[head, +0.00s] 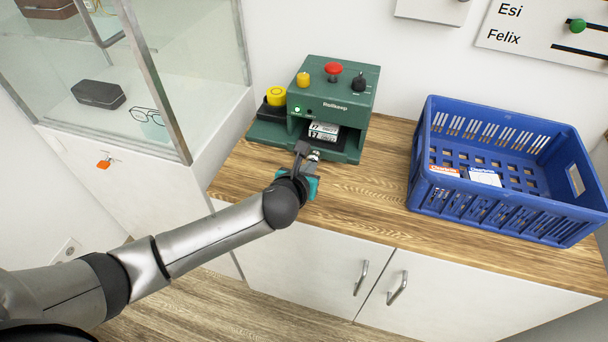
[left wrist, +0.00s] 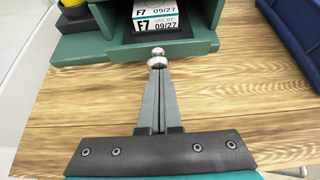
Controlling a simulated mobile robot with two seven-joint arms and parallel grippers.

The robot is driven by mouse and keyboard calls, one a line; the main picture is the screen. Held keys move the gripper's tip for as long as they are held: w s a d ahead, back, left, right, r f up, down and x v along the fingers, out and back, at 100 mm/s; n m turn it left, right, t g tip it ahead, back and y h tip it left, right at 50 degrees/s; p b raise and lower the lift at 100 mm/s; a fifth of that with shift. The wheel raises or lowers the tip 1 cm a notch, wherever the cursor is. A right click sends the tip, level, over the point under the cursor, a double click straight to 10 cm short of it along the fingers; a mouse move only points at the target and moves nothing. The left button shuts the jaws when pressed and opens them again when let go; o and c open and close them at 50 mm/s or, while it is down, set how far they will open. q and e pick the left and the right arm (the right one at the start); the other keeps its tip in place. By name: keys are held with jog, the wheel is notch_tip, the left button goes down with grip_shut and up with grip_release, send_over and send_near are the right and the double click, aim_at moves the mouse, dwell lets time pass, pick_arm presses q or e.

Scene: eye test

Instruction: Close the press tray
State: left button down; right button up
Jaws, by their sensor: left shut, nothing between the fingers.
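The green press (head: 345,85) stands at the back of the wooden counter. Its dark tray (left wrist: 187,30) shows in the front opening, at least partly in under the housing; how far it stands out is hard to tell. White labels or packs (head: 323,131) printed "09/27" lie on the tray. A small silver knob (left wrist: 158,53) is at the front of the tray. My left gripper (head: 305,153) is shut and empty, its fingertips right at the knob; I cannot tell if they touch. In the left wrist view the closed fingers (left wrist: 157,72) point at the knob. My right gripper is not in view.
A red button (head: 333,70), a yellow knob (head: 303,79) and a black knob (head: 359,82) sit on top of the press. A yellow button (head: 275,95) is at its left. A blue crate (head: 500,206) stands at right. A glass showcase (head: 190,70) borders the left.

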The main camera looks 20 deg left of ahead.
aim_at(314, 154)
pick_arm(q)
jog(key=w, duration=0.3)
jog(key=shift+w+d, duration=0.1)
jog(key=shift+w, duration=0.2)
jog(key=shift+w+r+p, duration=0.1)
jog(key=shift+w+p, duration=0.15)
jog(key=shift+p, duration=0.05)
jog(key=shift+w+r, duration=0.1)
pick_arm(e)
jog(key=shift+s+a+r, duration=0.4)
pick_arm(q)
jog(key=shift+r, duration=0.1)
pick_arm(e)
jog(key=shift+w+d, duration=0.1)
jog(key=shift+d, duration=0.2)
